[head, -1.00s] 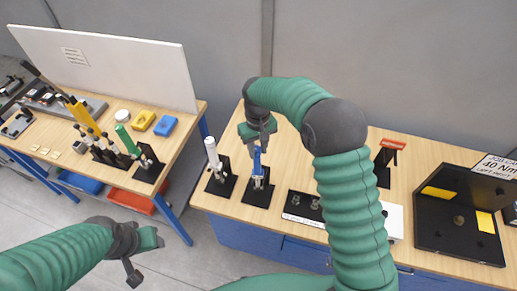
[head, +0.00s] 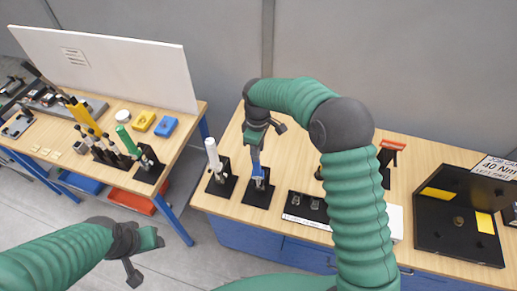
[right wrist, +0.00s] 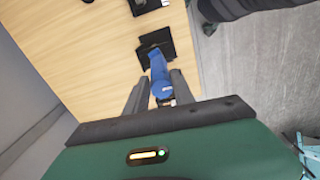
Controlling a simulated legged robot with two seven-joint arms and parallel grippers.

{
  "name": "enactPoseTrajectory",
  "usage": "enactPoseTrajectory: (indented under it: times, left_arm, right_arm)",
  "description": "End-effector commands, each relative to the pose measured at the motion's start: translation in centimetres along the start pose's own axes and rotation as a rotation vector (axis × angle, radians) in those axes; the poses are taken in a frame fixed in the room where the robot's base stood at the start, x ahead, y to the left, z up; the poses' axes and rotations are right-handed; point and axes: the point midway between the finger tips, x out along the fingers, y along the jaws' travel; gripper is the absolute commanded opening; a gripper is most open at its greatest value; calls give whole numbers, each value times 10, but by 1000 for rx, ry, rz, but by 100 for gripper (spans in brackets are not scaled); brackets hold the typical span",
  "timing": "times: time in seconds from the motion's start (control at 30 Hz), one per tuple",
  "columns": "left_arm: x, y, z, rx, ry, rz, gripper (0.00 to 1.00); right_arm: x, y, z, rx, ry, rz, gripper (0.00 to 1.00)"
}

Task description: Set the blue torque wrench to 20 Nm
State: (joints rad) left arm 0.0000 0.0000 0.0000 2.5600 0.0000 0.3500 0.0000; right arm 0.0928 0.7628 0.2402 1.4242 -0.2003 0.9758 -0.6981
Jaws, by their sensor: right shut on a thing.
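The blue torque wrench (head: 257,170) stands in a black stand (head: 257,195) on the right-hand wooden table. My right gripper (head: 255,146) is above it and shut on its upper end. In the right wrist view the blue wrench (right wrist: 159,75) lies between the two fingers (right wrist: 157,96), with its black stand (right wrist: 155,48) beyond. The wrench's scale cannot be read. My left gripper (head: 146,256) is over the floor at the lower left, away from both tables. Its fingers are apart and nothing shows between them.
A white wrench (head: 213,156) stands in its own stand just left of the blue one. A labelled black block (head: 305,206) is to the right. A black case (head: 460,215) and a sign reading "40 Nm" (head: 494,166) are farther right. Green and yellow tools stand on the left table (head: 190,122).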

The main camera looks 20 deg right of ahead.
Motion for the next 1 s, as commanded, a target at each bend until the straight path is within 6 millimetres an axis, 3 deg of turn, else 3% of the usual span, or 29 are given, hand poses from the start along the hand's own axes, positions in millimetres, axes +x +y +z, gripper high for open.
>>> enactPoseTrajectory:
  times: [0.4, 0.97, 1.0]
  left_arm:
    - [-2, 0, 0, 0, 0, 0, 50]
    - [-2, 0, 0, 0, 0, 0, 50]
    - [-2, 0, 0, 0, 0, 0, 50]
  right_arm:
    - [5, -5, 0, -202, -2, -13, 0]
    - [6, -5, 1, -230, -4, -14, 0]
    - [6, -5, 1, -230, -4, -14, 35]
